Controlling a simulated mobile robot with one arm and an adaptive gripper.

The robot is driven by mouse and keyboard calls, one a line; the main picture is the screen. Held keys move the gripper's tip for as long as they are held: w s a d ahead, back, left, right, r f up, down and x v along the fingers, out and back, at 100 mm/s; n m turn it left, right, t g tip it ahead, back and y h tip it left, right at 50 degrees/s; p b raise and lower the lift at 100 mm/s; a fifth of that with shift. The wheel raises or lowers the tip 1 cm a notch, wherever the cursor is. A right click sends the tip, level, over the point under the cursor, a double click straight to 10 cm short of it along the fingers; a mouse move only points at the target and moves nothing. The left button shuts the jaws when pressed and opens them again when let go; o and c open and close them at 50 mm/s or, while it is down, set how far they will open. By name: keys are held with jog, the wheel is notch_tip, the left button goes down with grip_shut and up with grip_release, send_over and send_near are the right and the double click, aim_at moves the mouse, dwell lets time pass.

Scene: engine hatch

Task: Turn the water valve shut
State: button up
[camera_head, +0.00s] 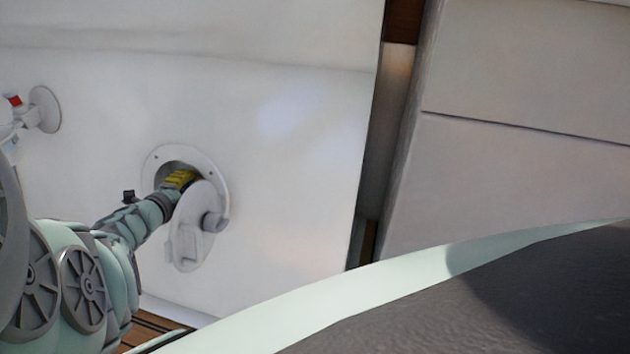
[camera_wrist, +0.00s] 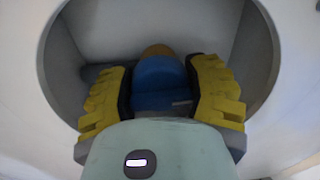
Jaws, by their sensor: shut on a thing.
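The water valve shows in the wrist view as a blue handle (camera_wrist: 160,80) with an orange-brown top, inside a round recess. My gripper (camera_wrist: 163,92) has its yellow-padded fingers on both sides of the blue handle and is shut on it. In the head view my gripper (camera_head: 180,180) reaches into the round wall opening, and the valve itself is hidden there. The valve's lower part is hidden behind my gripper's body in the wrist view.
A round white hatch lid (camera_head: 198,225) hangs open below the opening's rim (camera_head: 216,172). A white fitting with a red part (camera_head: 15,100) is on the wall at the far left. A wall edge and a gap stand to the right. The white wall (camera_head: 290,180) between is bare.

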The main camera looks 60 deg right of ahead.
jog(key=shift+s+m, duration=0.1)
jog(key=shift+m, duration=0.4)
jog(key=o, duration=1.2)
jog(key=shift+a, duration=0.1)
jog(key=shift+a+r, duration=0.2)
jog(key=shift+a, duration=0.45)
jog(key=shift+s+a+r, duration=0.25)
jog(key=shift+s+a, duration=0.15)
jog(key=shift+a, duration=0.15)
jog(key=v, duration=0.9)
jog(key=shift+r, duration=0.1)
